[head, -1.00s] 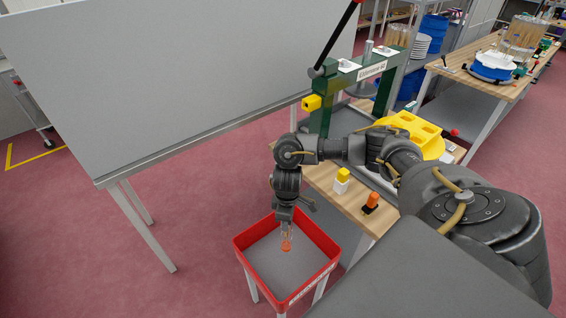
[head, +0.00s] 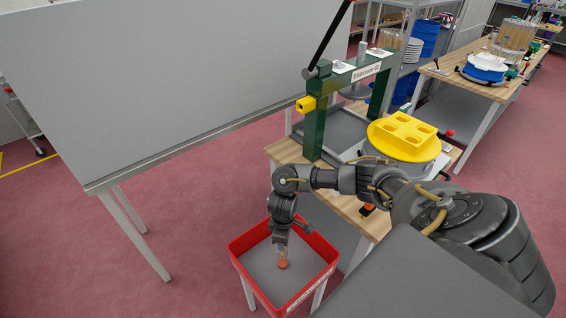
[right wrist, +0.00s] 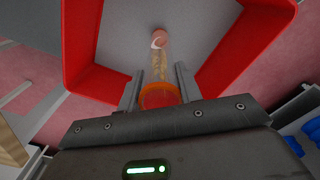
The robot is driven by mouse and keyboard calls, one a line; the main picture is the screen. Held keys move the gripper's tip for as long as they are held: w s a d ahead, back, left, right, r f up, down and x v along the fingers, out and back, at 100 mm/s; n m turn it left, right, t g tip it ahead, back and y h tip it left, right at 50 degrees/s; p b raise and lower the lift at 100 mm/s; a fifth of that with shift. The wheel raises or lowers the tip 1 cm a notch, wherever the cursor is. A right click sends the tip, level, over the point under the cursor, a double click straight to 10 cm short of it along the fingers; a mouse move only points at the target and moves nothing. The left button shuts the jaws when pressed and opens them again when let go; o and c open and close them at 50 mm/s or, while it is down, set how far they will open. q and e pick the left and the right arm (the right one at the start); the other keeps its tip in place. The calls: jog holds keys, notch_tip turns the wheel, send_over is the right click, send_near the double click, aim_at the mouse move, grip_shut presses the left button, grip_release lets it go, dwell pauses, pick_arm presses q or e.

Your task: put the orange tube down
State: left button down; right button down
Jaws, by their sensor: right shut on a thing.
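My right gripper (head: 281,245) reaches down over the red-rimmed tray (head: 246,293). It is shut on the orange tube (head: 283,264), which hangs below the fingers, roughly upright. In the right wrist view the tube is see-through with grainy contents, an orange rim (right wrist: 160,96) and a pinkish-orange far end (right wrist: 158,40). The gripper fingers (right wrist: 157,88) lie on either side of it. The tray's grey floor (right wrist: 110,40) lies beyond the tube. I cannot tell whether the tube's lower end touches it. My left gripper is in neither view.
A wooden table (head: 290,152) with a green press frame (head: 316,125) and a yellow-topped drum (head: 402,150) stands behind my arm. A large grey board (head: 170,80) on legs stands at left. The tray floor around the tube looks clear.

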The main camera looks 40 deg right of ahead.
jog(key=shift+f, duration=0.15)
jog(key=c, duration=0.9)
grip_release()
jog(key=shift+c, duration=0.2)
notch_tip(320, 180, up, 12)
jog(key=p, duration=0.3)
jog(key=shift+a, duration=0.1)
